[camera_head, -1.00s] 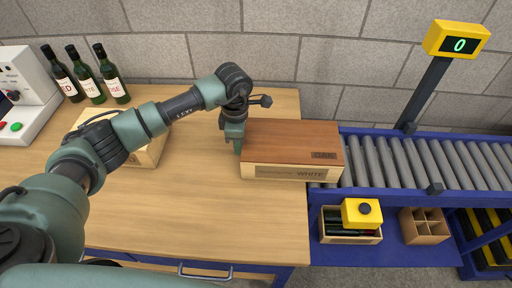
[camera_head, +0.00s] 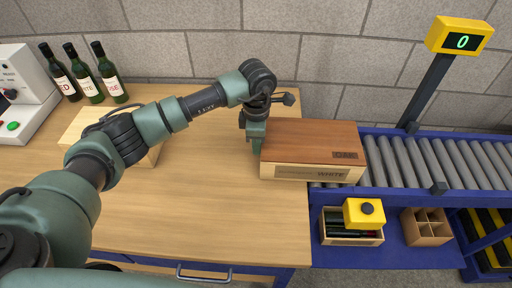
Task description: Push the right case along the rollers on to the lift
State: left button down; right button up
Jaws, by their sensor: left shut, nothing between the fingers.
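The right case (camera_head: 312,173) is a pale wooden box with a brown lid marked OAK and WHITE on its front. It straddles the table's right edge, its right part over the start of the rollers (camera_head: 425,160). My left gripper (camera_head: 256,146) is shut and empty, pointing down against the case's left end. A second pale case (camera_head: 82,122) sits further left on the table, partly hidden behind my left arm. My right gripper is not in view. The lift is not clearly identifiable in this view.
A yellow display reading 0 (camera_head: 460,38) stands on a post behind the rollers. Below the rollers, a shelf holds a bottle crate (camera_head: 345,238) and a divided box (camera_head: 426,227). Several wine bottles (camera_head: 83,75) and a white machine (camera_head: 22,95) stand at the back left.

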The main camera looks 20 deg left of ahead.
aim_at(304, 143)
pick_arm(q)
jog(key=shift+w+d, duration=0.1)
jog(key=shift+d, duration=0.3)
jog(key=shift+w+d+f+b, duration=0.1)
jog(key=shift+w+d+b, duration=0.1)
jog(key=shift+d+b, duration=0.45)
jog(key=shift+w+d+r+b, duration=0.1)
jog(key=shift+w+d+b, duration=0.1)
jog(key=shift+d, duration=0.8)
jog(key=shift+w+d+f+b, duration=0.1)
jog(key=shift+w+d+b, duration=0.1)
jog(key=shift+d+b, duration=0.45)
jog(key=shift+w+d, duration=0.15)
jog(key=shift+d, duration=0.45)
jog(key=shift+w+d+b, duration=0.2)
jog(key=shift+d+b, duration=0.25)
jog(key=shift+d, duration=0.5)
jog(key=shift+w+d+b, duration=0.25)
jog(key=shift+d+b, duration=0.25)
jog(key=shift+d, duration=0.5)
jog(key=shift+w+d+b, duration=0.2)
jog(key=shift+d+b, duration=0.25)
jog(key=shift+d, duration=0.65)
